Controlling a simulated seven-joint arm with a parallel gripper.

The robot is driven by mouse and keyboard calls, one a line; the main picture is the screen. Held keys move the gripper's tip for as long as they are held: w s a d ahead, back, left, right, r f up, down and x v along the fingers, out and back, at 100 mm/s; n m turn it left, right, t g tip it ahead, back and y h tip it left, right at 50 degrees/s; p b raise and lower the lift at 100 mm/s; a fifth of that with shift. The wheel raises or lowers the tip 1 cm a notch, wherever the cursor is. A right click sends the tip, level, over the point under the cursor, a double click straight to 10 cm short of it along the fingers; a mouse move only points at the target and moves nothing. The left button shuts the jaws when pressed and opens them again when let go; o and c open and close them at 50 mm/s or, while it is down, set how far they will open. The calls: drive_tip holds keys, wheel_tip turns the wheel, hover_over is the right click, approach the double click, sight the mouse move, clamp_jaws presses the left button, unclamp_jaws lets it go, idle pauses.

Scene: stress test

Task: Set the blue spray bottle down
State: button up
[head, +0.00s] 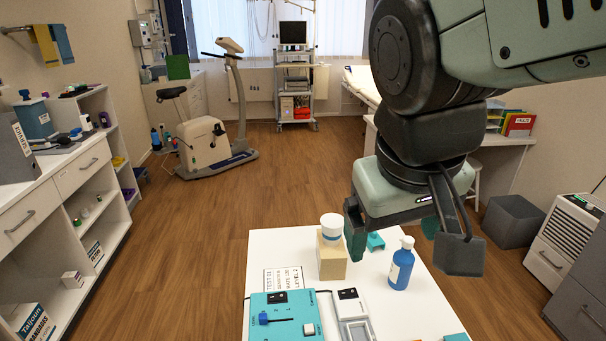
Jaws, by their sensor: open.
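The blue spray bottle (401,267), with a white top and a pale label, stands upright on the white table (284,246). My gripper (408,246) is above the table, with its fingers spread wide apart. The bottle shows below and between the fingers, with its white top near their level in the picture. I see no contact between fingers and bottle, though depth is hard to judge from this one view. The gripper holds nothing that I can see.
A wooden block (332,262) with a white jar (331,226) on it stands left of the bottle. A teal device (286,316) and a grey meter (353,312) lie nearer. A teal item (376,241) lies behind the bottle.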

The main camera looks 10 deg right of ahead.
drive_tip(key=s+a+r+t, duration=0.1)
drive_tip(key=s+a+r+t+y, duration=0.1)
drive_tip(key=a, duration=0.1)
drive_tip(key=shift+s+a+r+m, duration=0.1)
drive_tip(key=shift+s+r+m, duration=0.1)
drive_tip(key=shift+s+m, duration=0.1)
idle(1.0)
